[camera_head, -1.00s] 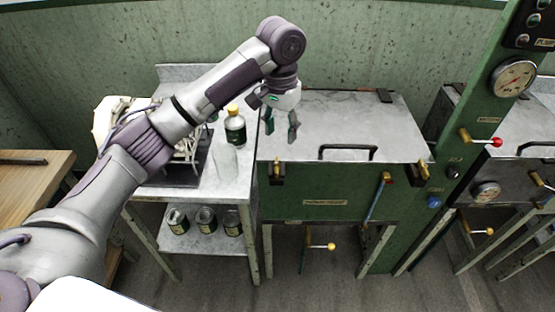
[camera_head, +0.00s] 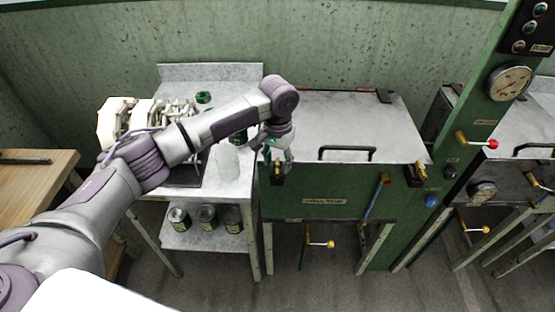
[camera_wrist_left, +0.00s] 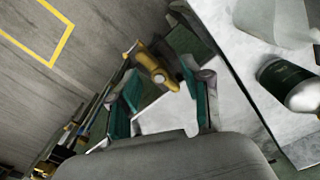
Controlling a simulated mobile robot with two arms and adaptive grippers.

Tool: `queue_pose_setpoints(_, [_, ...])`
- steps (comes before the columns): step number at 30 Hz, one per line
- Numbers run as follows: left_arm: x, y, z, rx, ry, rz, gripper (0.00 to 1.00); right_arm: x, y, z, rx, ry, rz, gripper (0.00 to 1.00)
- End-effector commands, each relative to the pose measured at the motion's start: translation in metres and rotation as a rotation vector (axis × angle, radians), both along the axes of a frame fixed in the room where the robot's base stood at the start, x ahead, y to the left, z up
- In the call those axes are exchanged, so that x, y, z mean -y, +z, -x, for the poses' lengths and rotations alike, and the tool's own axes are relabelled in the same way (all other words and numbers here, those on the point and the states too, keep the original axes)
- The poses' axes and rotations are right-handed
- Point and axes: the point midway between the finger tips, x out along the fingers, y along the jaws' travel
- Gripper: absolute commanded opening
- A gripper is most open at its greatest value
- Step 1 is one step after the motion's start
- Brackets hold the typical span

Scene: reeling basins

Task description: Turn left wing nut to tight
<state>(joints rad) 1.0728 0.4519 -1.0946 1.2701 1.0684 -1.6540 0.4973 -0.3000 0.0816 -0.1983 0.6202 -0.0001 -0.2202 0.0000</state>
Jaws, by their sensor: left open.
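The left wing nut (camera_head: 278,171) is a brass fitting at the front left corner of the green basin, just below its grey metal lid (camera_head: 345,115). In the left wrist view the brass wing nut (camera_wrist_left: 152,64) shows just beyond and between the fingertips. My left gripper (camera_head: 278,157) is open and points down over the left wing nut. Its teal fingers (camera_wrist_left: 163,78) stand on either side of the brass piece in the wrist view; contact cannot be told. My right gripper is not in view.
Another brass wing nut (camera_head: 420,172) sits at the lid's right front corner. A black lid handle (camera_head: 347,150) stands in between. A side table (camera_head: 228,185) left of the basin holds a clear vessel (camera_head: 227,160) and a dark bottle (camera_wrist_left: 287,85) close by the gripper.

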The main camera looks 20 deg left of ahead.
Motion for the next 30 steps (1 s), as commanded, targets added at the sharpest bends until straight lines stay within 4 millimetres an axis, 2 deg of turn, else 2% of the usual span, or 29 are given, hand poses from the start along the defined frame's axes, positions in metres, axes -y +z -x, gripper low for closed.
queue_pose_setpoints(11, [0.0001, -0.0057, 0.0002, 0.000, 0.000, 0.000, 0.47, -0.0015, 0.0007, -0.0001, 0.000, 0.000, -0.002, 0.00])
queue_pose_setpoints(18, [0.0001, -0.0054, 0.0001, 0.000, 0.000, 0.000, 0.07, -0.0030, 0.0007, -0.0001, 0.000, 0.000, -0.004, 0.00])
queue_pose_setpoints(20, [0.0001, -0.0053, 0.0001, 0.000, 0.000, 0.000, 0.00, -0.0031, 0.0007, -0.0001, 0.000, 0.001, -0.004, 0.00])
queue_pose_setpoints(30, [0.0000, -0.0042, 0.0004, -0.001, -0.023, 0.000, 0.00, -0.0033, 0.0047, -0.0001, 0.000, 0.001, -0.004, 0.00])
